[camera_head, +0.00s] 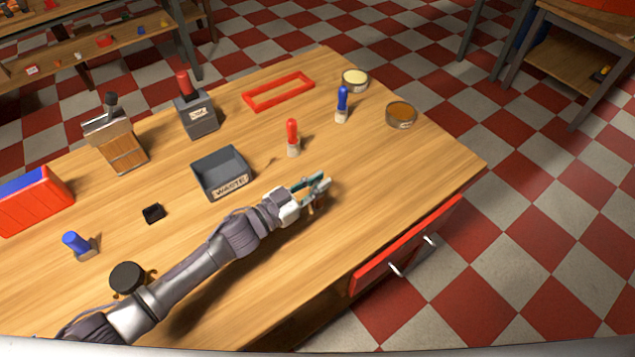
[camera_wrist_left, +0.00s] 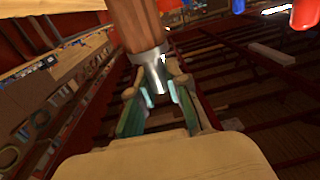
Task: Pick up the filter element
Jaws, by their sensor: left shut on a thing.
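My left gripper (camera_head: 318,187) reaches over the wooden table from the lower left, near its right front part. In the left wrist view the gripper (camera_wrist_left: 163,95) is shut on the silver end of a brown, lengthwise-striped cylinder, which I take to be the filter element (camera_wrist_left: 137,25). Its far end runs out of the top of that view. In the head view only a small brown bit (camera_head: 318,206) shows below the fingers; the gripper hides the rest. I cannot tell there whether it touches the table. My right gripper is not in view.
A grey waste bin (camera_head: 222,173) stands left of the gripper. A red-topped bottle (camera_head: 292,138), a blue-topped bottle (camera_head: 342,104), a red frame (camera_head: 278,91) and two round tins (camera_head: 401,115) are farther back. A black puck (camera_head: 127,278) lies close beside my left arm. The table's right front is clear.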

